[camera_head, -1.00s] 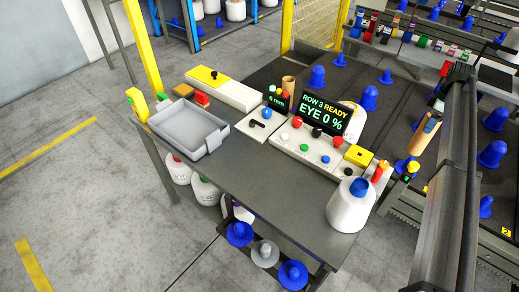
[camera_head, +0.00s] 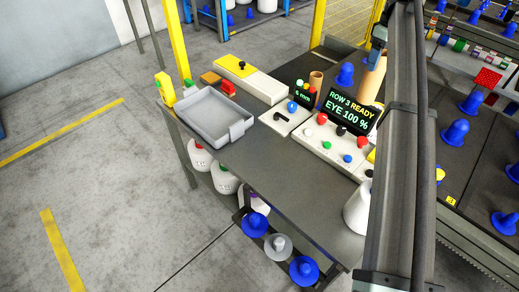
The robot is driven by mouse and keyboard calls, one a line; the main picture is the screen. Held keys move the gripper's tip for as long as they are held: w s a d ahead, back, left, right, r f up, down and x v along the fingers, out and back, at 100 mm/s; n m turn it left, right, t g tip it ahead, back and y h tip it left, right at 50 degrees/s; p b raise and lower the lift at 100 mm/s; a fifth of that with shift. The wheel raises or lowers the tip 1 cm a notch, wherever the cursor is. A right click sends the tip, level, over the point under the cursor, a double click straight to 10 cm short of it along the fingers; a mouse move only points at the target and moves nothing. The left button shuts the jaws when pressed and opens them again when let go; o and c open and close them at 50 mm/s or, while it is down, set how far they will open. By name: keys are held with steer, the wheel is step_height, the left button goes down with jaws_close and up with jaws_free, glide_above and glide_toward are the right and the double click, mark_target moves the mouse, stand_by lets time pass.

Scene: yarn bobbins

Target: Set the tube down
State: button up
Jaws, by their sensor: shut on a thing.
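A tan cardboard tube (camera_head: 372,80) stands roughly upright, slightly tilted, behind the right end of the dark display. Part of my gripper (camera_head: 379,40) shows at its upper end, shut on the tube. My arm hides much of the gripper and the tube's right side. The tube's lower end is behind the display, so I cannot tell whether it touches a surface. A second, smaller tan tube (camera_head: 315,84) stands upright beside the small "6 mm" display.
The display (camera_head: 350,110) reads "ROW 3 READY, EYE 100 %". A button panel (camera_head: 334,140) stands in front of it. A grey tray (camera_head: 212,120) sits at the table's left. A white cone (camera_head: 357,210) is partly behind my arm. The table (camera_head: 285,185) has bare room in front.

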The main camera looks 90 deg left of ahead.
steer(key=s+d+f, duration=0.3)
steer(key=s, duration=0.6)
steer(key=s+d+f+n, duration=0.1)
steer(key=s+d+f, duration=0.2)
steer(key=s, duration=0.5)
steer(key=s+d+f, duration=0.3)
steer(key=s+f, duration=0.1)
steer(key=s, duration=0.5)
step_height(320, 180, down, 9)
steer(key=shift+a, duration=0.15)
steer(key=shift+w+f, duration=0.1)
steer(key=shift+f, duration=0.15)
steer(key=o, duration=1.3)
steer(key=shift+o, duration=0.2)
step_height(320, 180, up, 12)
steer(key=shift+r, duration=0.2)
